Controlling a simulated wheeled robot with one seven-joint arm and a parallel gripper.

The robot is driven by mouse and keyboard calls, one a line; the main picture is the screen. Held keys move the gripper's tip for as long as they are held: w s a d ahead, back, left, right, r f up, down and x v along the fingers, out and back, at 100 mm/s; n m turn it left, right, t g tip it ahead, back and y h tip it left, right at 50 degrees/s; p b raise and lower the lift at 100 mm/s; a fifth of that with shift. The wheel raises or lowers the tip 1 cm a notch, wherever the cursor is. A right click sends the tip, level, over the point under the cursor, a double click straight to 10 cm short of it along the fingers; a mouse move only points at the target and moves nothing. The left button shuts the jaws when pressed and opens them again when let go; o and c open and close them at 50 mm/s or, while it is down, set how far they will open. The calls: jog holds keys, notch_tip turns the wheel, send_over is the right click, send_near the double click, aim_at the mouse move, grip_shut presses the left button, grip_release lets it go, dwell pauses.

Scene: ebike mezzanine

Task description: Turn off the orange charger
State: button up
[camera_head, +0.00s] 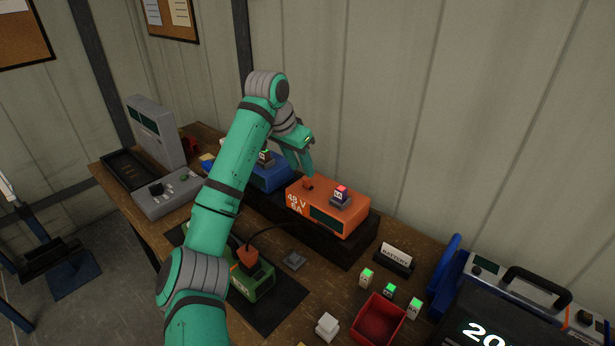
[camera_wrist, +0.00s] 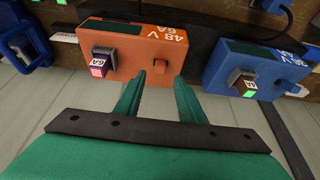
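The orange charger (camera_head: 353,222), marked 48 V 6A, stands on a dark riser on the bench; it also shows in the wrist view (camera_wrist: 132,72). A small orange switch (camera_head: 307,184) sticks up near its left end, and shows in the wrist view (camera_wrist: 159,66). A dark holder on the charger carries a block with a red-pink lit face (camera_head: 341,190), also in the wrist view (camera_wrist: 97,71). My gripper (camera_head: 306,172) is above the charger's left end. In the wrist view its fingers (camera_wrist: 160,76) are apart and empty, tips near the switch; contact cannot be told.
A blue charger (camera_head: 271,179) with a green-lit block stands close left of the orange one. A green battery (camera_head: 256,287) with an orange plug and black cable is in front. A red bin (camera_head: 377,320) and small green-topped blocks (camera_head: 366,278) lie right. The wall is behind.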

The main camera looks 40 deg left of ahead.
aim_at(305, 177)
jog(key=shift+x, duration=3.05)
grip_shut()
